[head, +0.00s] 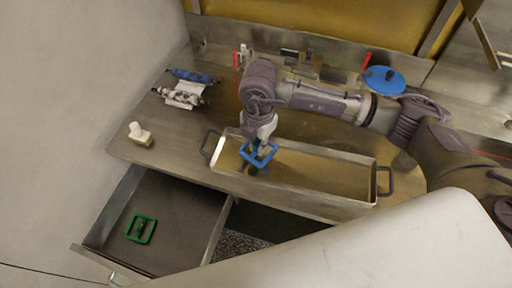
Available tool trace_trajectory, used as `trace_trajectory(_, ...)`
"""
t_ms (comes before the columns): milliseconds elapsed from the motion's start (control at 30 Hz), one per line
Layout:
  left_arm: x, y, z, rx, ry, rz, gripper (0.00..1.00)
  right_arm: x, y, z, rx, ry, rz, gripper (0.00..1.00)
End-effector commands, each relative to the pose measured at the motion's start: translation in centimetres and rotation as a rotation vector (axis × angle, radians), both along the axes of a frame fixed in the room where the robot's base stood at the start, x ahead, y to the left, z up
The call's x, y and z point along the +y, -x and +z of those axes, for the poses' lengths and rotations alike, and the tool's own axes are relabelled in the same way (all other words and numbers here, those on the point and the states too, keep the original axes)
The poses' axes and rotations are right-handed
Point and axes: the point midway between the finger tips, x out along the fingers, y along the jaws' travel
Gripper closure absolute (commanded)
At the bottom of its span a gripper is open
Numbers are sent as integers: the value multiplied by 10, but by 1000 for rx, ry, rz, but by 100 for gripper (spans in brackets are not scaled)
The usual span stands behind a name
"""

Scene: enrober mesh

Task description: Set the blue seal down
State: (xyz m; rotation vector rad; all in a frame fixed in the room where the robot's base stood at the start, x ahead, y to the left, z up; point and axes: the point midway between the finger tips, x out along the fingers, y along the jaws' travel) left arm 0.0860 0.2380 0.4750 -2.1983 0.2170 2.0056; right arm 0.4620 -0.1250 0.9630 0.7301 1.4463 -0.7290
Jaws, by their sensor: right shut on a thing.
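The blue seal (250,159), a small square frame, is in my right gripper (263,146). The gripper points down and is shut on the seal's upper side. The seal is over the left end of a long metal tray (345,201) with dark handles; I cannot tell whether it touches the tray floor. A similar green square frame (152,231) lies flat in the open drawer (185,246) at lower left. My left gripper is not in view.
A white block-like object (140,134) stands near the counter's left corner. A blue disc (385,81) and several small tools are along the back. The right part of the tray looks empty.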

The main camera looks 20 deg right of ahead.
Motion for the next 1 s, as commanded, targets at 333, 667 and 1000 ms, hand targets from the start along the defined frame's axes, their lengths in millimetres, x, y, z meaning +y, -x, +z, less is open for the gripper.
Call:
trace_trajectory(333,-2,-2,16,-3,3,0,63,6,-7,-33,3,2,0,100)
trace_trajectory(667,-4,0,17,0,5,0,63,6,-8,-46,-1,1,0,100)
trace_trajectory(1000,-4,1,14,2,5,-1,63,5,-8,-50,-1,1,0,63)
